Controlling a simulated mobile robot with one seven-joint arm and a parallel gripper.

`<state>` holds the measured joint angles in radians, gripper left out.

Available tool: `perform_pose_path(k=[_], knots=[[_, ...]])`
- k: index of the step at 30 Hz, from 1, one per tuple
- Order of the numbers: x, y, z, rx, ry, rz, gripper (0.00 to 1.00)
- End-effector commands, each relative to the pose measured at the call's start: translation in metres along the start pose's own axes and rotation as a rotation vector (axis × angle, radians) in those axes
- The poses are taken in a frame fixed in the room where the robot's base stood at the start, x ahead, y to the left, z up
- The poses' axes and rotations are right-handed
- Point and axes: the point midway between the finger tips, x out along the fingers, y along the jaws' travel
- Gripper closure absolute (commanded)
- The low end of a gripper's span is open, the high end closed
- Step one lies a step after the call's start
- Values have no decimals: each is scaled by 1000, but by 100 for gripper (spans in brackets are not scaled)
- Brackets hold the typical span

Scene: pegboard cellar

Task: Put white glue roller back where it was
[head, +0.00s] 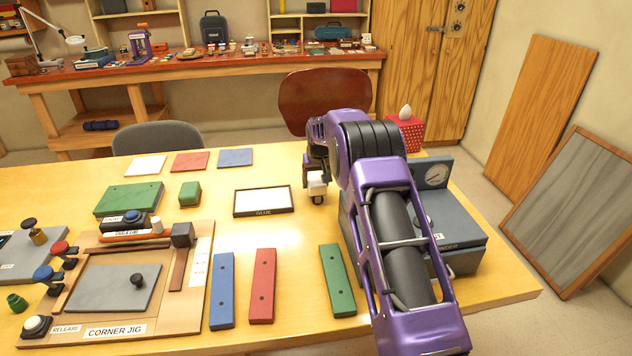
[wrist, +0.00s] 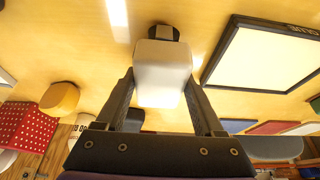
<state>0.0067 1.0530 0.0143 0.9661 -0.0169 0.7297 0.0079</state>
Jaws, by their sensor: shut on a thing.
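The white glue roller (head: 317,188), a white block with a dark wheel at its lower end, is between the fingers of my gripper (head: 316,176). It hangs upright just right of the black-framed white tray marked GLUE (head: 263,202), apart from it. In the wrist view the roller (wrist: 162,70) fills the space between the two dark fingers of my gripper (wrist: 163,85), which is shut on it. The glue tray also shows at the upper right there (wrist: 265,58). I cannot tell whether the wheel touches the table.
Blue (head: 222,290), red (head: 262,286) and green (head: 337,280) strips lie in front. The corner jig (head: 190,305) takes up the left. A grey machine with a dial (head: 455,225) and a red dotted box (head: 408,133) stand right. Bare tabletop surrounds the tray.

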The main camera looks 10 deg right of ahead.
Motion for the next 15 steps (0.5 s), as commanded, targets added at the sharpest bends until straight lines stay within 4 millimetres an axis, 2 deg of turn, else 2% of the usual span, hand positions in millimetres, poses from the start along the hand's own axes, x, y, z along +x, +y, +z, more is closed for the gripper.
perform_pose_path(k=[6,7,11,12,15], knots=[[2,0,0,0,2,0,91],[2,0,1,0,0,0,27],[2,0,1,0,0,0,3],[2,0,1,0,0,0,0],[2,0,1,0,0,0,0]])
